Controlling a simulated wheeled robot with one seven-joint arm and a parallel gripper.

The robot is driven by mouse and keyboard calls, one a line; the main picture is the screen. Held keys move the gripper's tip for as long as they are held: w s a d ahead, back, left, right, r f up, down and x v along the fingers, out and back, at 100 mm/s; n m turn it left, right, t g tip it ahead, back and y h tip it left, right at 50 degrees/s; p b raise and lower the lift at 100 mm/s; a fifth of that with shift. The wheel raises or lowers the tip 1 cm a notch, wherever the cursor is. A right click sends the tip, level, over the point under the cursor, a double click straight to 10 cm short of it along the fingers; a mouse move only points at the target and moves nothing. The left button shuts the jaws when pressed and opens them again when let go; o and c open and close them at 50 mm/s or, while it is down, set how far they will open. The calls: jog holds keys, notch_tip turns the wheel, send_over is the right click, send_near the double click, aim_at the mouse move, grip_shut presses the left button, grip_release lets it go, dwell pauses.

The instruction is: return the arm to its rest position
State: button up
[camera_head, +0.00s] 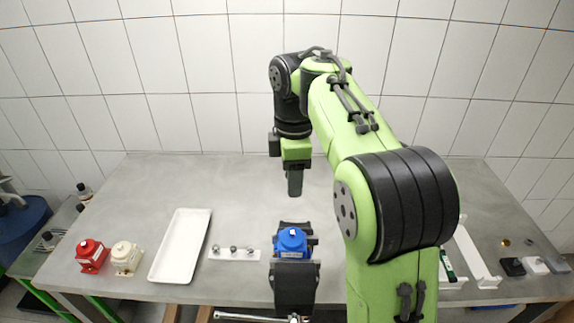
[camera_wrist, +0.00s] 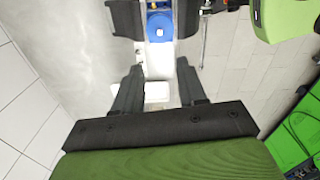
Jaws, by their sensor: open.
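My green and black arm (camera_head: 345,110) reaches up and over the grey table (camera_head: 150,180). My gripper (camera_head: 295,195) hangs above the table behind the blue pump part, pointing down, with nothing between its fingers. In the wrist view my gripper (camera_wrist: 158,85) has its two dark fingers spread apart. The blue part (camera_head: 292,241) sits in a black vise (camera_head: 296,285) at the table's front edge, apart from my gripper. The blue part also shows at the top of the wrist view (camera_wrist: 159,25), between the dark vise jaws. My forearm and elbow cover part of the right side of the table.
A red part (camera_head: 91,256) and a cream part (camera_head: 126,258) stand at the left. A white tray (camera_head: 160,262) and a small holder (camera_head: 234,254) with metal pieces lie between them and the vise. White rails (camera_head: 478,255) and small items (camera_head: 535,266) lie at the right. The table's back left is clear.

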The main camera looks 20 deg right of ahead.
jog(key=s+f+m+t+b, duration=0.2)
jog(key=s+f+m, duration=0.2)
jog(key=s+m, duration=0.4)
jog(key=s+f+m+t+b, duration=0.2)
jog(key=s+f+m, duration=0.3)
jog(key=s, duration=0.9)
jog(key=m+t, duration=0.1)
jog(key=m, duration=0.1)
jog(key=shift+s+m+t, duration=0.3)
jog(key=shift+s+m, duration=0.05)
jog(key=shift+m, duration=0.05)
